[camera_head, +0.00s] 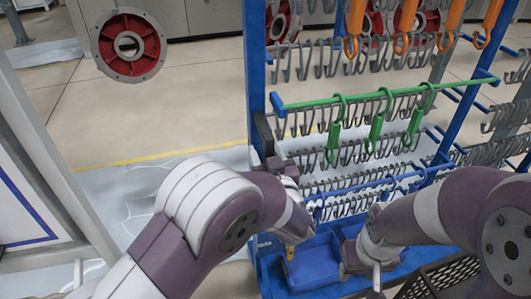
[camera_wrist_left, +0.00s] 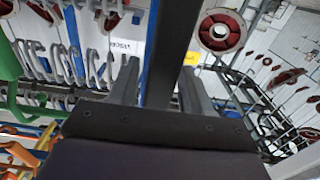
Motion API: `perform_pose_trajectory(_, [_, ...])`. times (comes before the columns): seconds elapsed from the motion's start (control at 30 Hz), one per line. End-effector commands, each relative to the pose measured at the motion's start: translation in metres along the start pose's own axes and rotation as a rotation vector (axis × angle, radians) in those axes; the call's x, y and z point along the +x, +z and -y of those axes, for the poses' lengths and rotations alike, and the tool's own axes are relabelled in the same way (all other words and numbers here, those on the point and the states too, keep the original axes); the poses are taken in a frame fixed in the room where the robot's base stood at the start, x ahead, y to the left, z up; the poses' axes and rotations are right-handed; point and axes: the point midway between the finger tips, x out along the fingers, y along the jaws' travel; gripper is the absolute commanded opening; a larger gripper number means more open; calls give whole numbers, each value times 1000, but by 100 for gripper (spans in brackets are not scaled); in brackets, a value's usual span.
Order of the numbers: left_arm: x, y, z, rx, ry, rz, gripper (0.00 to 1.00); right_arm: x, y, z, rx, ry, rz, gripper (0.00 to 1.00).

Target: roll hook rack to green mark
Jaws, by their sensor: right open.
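The hook rack has blue posts (camera_head: 255,75) and rows of grey hooks, with green hooks (camera_head: 376,132) on a green rail and orange ones above. It fills the centre and right of the head view. My left gripper (camera_head: 290,245) is low at the rack's left post. In the left wrist view, its fingers (camera_wrist_left: 160,85) stand apart with a dark upright bar (camera_wrist_left: 170,40) between them; I cannot tell whether they press on it. My right gripper (camera_head: 375,277) is open, low before the rack near a blue bin (camera_head: 312,262). No green floor mark can be made out.
A round red and grey part (camera_head: 128,44) hangs at the upper left. A yellow line (camera_head: 160,157) crosses the floor left of the rack, where the floor looks open. A pale frame (camera_head: 50,150) stands at the left edge. A dark crate (camera_head: 440,278) is at the lower right.

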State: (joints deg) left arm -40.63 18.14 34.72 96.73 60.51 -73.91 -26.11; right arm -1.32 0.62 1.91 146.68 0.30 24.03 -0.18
Motion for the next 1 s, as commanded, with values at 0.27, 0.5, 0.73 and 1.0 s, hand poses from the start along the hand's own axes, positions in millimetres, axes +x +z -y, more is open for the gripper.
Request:
perform_pose_trajectory(0.27, [-11, 0, -2, 0, 5, 0, 49, 0, 0, 0, 0, 0, 0, 49])
perform_pose_trajectory(0.5, [-64, 0, -2, 0, 7, 0, 49, -2, 0, 0, 0, 0, 0, 49])
perform_pose_trajectory(0.73, [-114, 0, 0, 0, 4, 0, 49, -3, 0, 0, 0, 0, 0, 49])
perform_pose_trajectory(1.0, [-127, 0, 1, 0, 0, 0, 49, -3, 0, 0, 0, 0, 0, 49])
